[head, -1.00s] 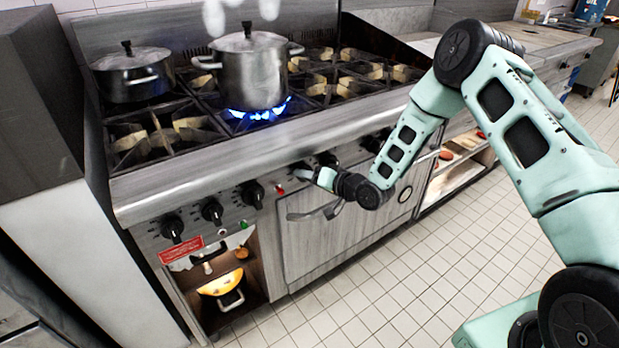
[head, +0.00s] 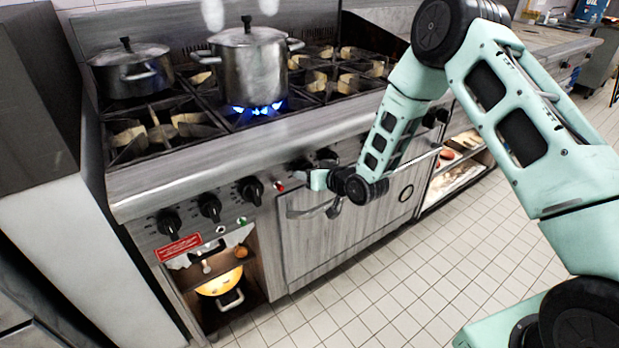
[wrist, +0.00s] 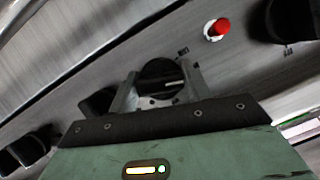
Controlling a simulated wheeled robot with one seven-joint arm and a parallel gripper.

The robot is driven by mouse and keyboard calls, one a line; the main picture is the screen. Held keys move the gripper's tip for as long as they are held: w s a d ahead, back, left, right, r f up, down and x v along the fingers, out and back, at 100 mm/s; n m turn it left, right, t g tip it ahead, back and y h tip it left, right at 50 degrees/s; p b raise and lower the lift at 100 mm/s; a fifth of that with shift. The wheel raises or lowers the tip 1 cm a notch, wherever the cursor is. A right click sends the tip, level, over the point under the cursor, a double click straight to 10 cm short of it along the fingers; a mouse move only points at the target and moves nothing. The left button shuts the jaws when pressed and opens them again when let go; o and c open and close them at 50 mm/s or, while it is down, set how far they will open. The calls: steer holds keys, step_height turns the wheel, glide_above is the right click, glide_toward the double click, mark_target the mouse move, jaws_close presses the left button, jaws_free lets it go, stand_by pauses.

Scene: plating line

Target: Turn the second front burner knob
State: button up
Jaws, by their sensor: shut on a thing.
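A row of black burner knobs runs along the front panel of the steel range. My gripper (head: 314,178) is at this panel, just right of the red button (head: 279,188) in the head view. In the wrist view, its two fingers (wrist: 161,76) are shut on a round black knob (wrist: 160,70), one on each side. The red button (wrist: 217,29) is close by there. In the head view my gripper largely hides the held knob; another knob (head: 326,157) shows just to its right.
A large pot (head: 248,75) stands over a lit blue flame (head: 257,109); a lidded pan (head: 130,70) is at the back left. Three knobs, including one (head: 251,190), are left of the red button. An oven door handle (head: 305,213) juts out below my gripper. The tiled floor is clear.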

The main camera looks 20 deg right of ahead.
steer(key=n+h+b, duration=0.2)
steer(key=n+b, duration=0.1)
steer(key=shift+a+f+n+t+h, duration=0.1)
steer(key=shift+f+n+t+h, duration=0.05)
steer(key=shift+n+t+h, duration=0.2)
steer(key=shift+n+t+h+b, duration=0.35)
steer(key=shift+n+h+b, duration=0.1)
steer(key=shift+n+b, duration=0.45)
steer(key=o, duration=0.9)
steer(key=p+v, duration=0.1)
steer(key=v, duration=0.9)
steer(key=p+v, duration=0.1)
steer(key=v, duration=0.4)
steer(key=shift+r+p, duration=0.3)
steer(key=shift+r, duration=0.1)
